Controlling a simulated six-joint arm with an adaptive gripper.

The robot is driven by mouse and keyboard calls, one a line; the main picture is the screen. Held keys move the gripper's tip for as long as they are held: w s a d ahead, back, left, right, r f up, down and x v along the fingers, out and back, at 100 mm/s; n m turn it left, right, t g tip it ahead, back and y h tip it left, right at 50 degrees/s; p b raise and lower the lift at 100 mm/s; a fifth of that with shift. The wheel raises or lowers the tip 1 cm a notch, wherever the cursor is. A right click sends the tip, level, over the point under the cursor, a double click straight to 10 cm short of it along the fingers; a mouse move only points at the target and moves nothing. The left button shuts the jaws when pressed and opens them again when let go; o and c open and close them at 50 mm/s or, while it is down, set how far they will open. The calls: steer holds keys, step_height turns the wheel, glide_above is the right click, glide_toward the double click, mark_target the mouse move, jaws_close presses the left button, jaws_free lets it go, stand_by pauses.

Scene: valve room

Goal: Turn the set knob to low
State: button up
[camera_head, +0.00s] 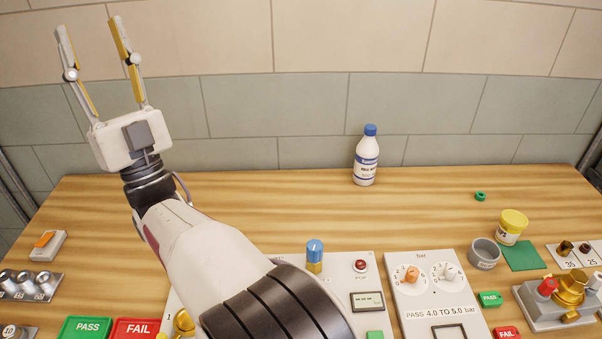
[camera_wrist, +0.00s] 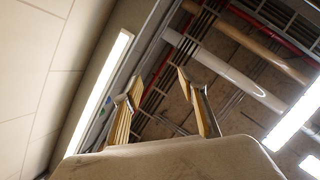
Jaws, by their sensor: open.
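My gripper (camera_head: 91,30) is raised at the upper left, pointing up, with its two fingers spread apart and nothing between them. In the wrist view the open fingers (camera_wrist: 160,80) point at the ceiling. A grey panel marked "bar" lies at the front right of the bench. I cannot read which one is the set knob, nor a low mark. My gripper is far up and left of both knobs.
My arm hides part of the panel with the blue-topped valve (camera_head: 315,252) and red button (camera_head: 361,266). A bottle (camera_head: 366,157) stands at the back. A grey cup (camera_head: 484,254) and yellow-lidded jar (camera_head: 511,227) stand right of the knobs.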

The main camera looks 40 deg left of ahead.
steer(key=w+d+f+m+t+h, duration=0.1)
steer(key=w+f+m+t+h, duration=0.3)
steer(key=m+t+h, duration=0.45)
steer(key=w+f+m+t+h, duration=0.3)
steer(key=w+m+t+h, duration=0.2)
steer(key=m+t+h, duration=0.4)
steer(key=m+g+h, duration=0.2)
steer(key=g+h, duration=0.3)
steer(key=h, duration=0.9)
glide_above(308, 249)
steer(key=s+a, duration=0.2)
steer(key=a, duration=0.7)
step_height(308, 249, down, 22)
steer(key=s+d+f+g+h, duration=0.1)
steer(key=d+f, duration=0.1)
steer(key=f, duration=0.1)
steer(key=s+d+f+n+g+h, duration=0.1)
steer(key=d+f+g, duration=0.1)
steer(key=d+f, duration=0.1)
steer(key=s+d+f+g+h, duration=0.1)
steer(key=d+f+g, duration=0.1)
steer(key=f, duration=0.3)
steer(key=shift+s+d+f+n+h, duration=0.1)
steer(key=shift+d+n+h, duration=0.05)
steer(key=shift+n+h, duration=0.1)
steer(key=shift+f+n, duration=0.1)
steer(key=shift+n, duration=0.2)
steer(key=shift+n, duration=0.3)
steer(key=shift+x, duration=3.9)
